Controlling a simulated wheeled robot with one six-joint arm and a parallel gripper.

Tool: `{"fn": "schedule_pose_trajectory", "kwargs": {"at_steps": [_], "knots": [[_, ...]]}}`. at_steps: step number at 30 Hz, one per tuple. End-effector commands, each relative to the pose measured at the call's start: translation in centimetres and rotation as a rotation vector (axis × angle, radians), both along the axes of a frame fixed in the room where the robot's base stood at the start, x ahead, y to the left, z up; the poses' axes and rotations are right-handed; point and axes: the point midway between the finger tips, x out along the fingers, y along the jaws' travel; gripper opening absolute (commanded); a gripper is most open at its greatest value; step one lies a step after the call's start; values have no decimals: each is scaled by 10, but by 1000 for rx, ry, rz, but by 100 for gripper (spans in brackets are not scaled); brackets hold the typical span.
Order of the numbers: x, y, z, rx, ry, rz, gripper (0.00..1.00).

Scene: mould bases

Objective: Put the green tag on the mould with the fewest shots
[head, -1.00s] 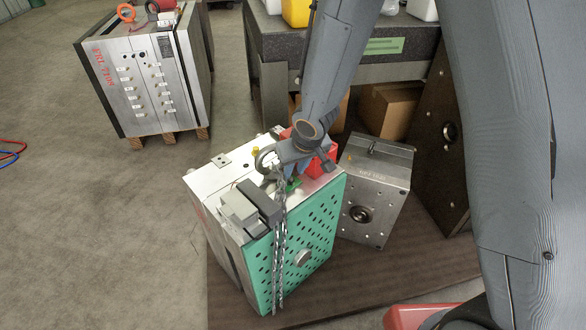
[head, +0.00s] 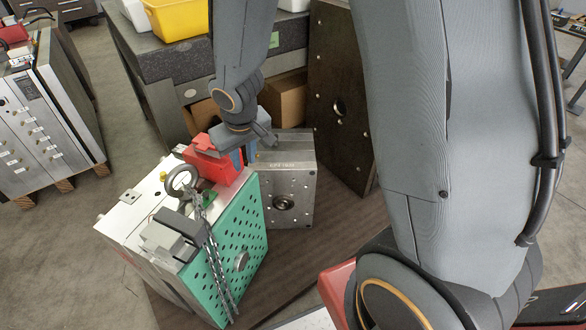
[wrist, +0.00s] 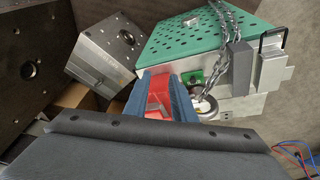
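The green tag (head: 209,198) lies on top of the green-faced mould (head: 236,232), beside its lifting eye and a red block (head: 216,163). The tag also shows in the wrist view (wrist: 192,77), right of my fingers. My gripper (head: 242,156) is beside the red block, near the mould's far edge. Its blue fingers (wrist: 163,88) stand apart, with red showing between them; I cannot tell how far behind the red lies. A smaller grey mould (head: 284,180) stands behind to the right. Another steel mould (head: 45,125) stands at the far left. No shot count is readable.
A chain (head: 216,255) hangs from the lifting eye (head: 181,180) over the green face. A dark plate (head: 340,90) leans at the back right. A bench (head: 170,62) with a yellow bin (head: 178,16) stands behind. Open floor (head: 60,250) lies at the left.

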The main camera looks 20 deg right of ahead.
Motion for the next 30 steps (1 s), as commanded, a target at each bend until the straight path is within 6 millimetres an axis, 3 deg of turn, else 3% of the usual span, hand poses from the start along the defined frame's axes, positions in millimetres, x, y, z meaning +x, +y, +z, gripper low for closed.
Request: {"fn": "schedule_pose_trajectory", "kwargs": {"at_steps": [1, 5, 9, 12, 17, 30], "knots": [[-17, -26, 16, -15, 25, -58, 23], [-72, -69, 42, -23, 128, -169, 23], [-123, -86, 59, 10, 221, -242, 23], [-144, -89, 65, 35, 261, -266, 23], [-156, -89, 68, 52, 285, -276, 23], [-156, -88, 68, 50, 284, -274, 23]]}}
